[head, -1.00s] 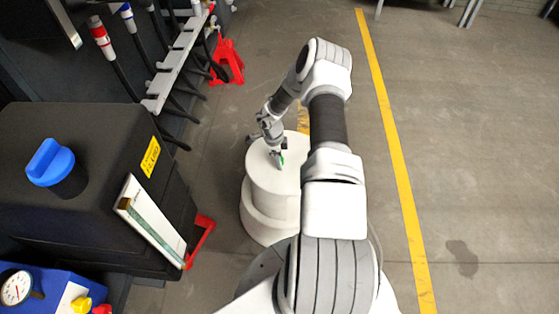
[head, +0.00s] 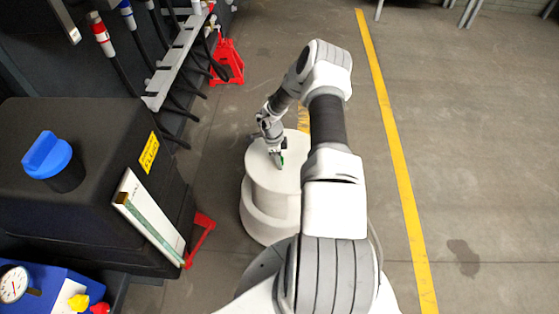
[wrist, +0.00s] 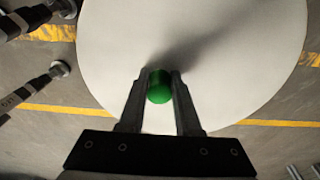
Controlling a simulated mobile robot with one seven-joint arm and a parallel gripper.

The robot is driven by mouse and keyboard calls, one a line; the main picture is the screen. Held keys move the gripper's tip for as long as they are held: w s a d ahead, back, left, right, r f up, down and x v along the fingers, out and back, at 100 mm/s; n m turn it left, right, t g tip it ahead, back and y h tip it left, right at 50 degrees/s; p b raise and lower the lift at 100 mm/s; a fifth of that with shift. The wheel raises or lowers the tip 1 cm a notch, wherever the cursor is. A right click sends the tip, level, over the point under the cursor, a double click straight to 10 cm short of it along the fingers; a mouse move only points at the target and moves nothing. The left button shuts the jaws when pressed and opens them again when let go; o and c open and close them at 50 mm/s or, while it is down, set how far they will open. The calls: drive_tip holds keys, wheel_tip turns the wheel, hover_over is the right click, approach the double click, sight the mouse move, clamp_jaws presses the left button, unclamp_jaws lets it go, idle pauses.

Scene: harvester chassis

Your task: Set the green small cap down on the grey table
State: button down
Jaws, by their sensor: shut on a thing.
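The green small cap (wrist: 160,90) is held between the two fingertips of my gripper (wrist: 160,76) in the wrist view. In the head view only a small bit of green (head: 282,158) shows at the tips of my gripper (head: 279,161). Under it is a round, pale grey-white stand (head: 262,182), the only table-like surface near the gripper. Its broad, bare top (wrist: 235,50) fills the middle of the wrist view. The cap is over this top, near its rim in the wrist view, with a dark shadow beside it. I cannot tell whether it touches.
A black tank (head: 95,215) with a blue cap (head: 47,155) stands at the left. A hose rack (head: 175,65) and red jack stands (head: 228,62) are behind it. A blue box with a gauge (head: 14,284) is at lower left. The floor at the right is open.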

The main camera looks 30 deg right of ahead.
drive_tip(key=shift+s+d+f, duration=0.15)
drive_tip(key=shift+f, duration=0.75)
drive_tip(key=c, duration=0.6)
unclamp_jaws()
drive_tip(key=shift+b, duration=0.3)
drive_tip(key=shift+o, duration=0.4)
drive_tip(key=shift+r, duration=0.1)
wheel_tip(320, 180, up, 19)
drive_tip(key=w+a+p, duration=0.1)
drive_tip(key=a+p, duration=0.1)
drive_tip(key=p, duration=0.4)
drive_tip(key=shift+w+a+p, duration=0.2)
drive_tip(key=shift+w+p, duration=0.15)
drive_tip(key=shift+w, duration=0.05)
